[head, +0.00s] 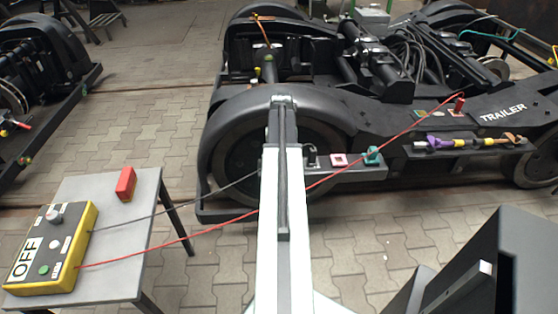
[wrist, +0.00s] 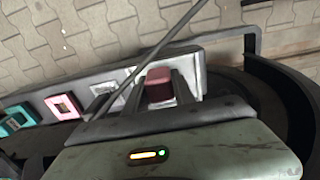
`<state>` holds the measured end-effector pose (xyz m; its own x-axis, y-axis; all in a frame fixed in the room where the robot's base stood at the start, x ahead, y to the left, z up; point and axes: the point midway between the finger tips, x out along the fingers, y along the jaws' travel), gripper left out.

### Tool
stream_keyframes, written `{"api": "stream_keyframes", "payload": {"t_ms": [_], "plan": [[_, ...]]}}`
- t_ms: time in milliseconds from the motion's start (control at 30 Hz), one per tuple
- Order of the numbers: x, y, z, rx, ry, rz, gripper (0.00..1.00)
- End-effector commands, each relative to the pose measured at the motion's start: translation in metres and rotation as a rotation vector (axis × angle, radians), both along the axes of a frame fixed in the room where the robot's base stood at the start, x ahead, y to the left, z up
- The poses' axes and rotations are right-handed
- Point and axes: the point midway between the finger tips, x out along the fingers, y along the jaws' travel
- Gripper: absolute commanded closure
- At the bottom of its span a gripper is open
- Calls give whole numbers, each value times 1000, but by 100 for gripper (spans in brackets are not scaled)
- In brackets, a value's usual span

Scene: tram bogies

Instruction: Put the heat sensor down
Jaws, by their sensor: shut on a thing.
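In the wrist view my gripper (wrist: 160,72) is shut on a small dull red block, the heat sensor (wrist: 158,90), with one dark finger on each side of it. Behind it is a grey shelf (wrist: 60,92) on the bogie's side. I cannot tell whether the sensor touches the shelf. In the head view my arm hides the gripper and the sensor. The same shelf (head: 355,174) shows there right of my arm, with a pink-framed square (head: 338,160) and a teal piece (head: 372,155).
A grey table (head: 115,235) at the left holds a yellow-black OFF box (head: 50,250) and a red block (head: 126,184). The trailer bogie (head: 420,135) fills the right. Paving lies between.

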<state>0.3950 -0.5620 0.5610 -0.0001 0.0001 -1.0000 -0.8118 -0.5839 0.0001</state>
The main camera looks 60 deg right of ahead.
Motion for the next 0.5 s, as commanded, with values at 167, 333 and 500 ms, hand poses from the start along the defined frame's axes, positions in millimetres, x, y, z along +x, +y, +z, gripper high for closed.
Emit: {"api": "stream_keyframes", "payload": {"t_ms": [167,333,500], "plan": [[24,-29,-4,0,0,-1,100],[26,-31,-4,0,0,-1,100],[25,-30,-26,0,0,-1,100]]}}
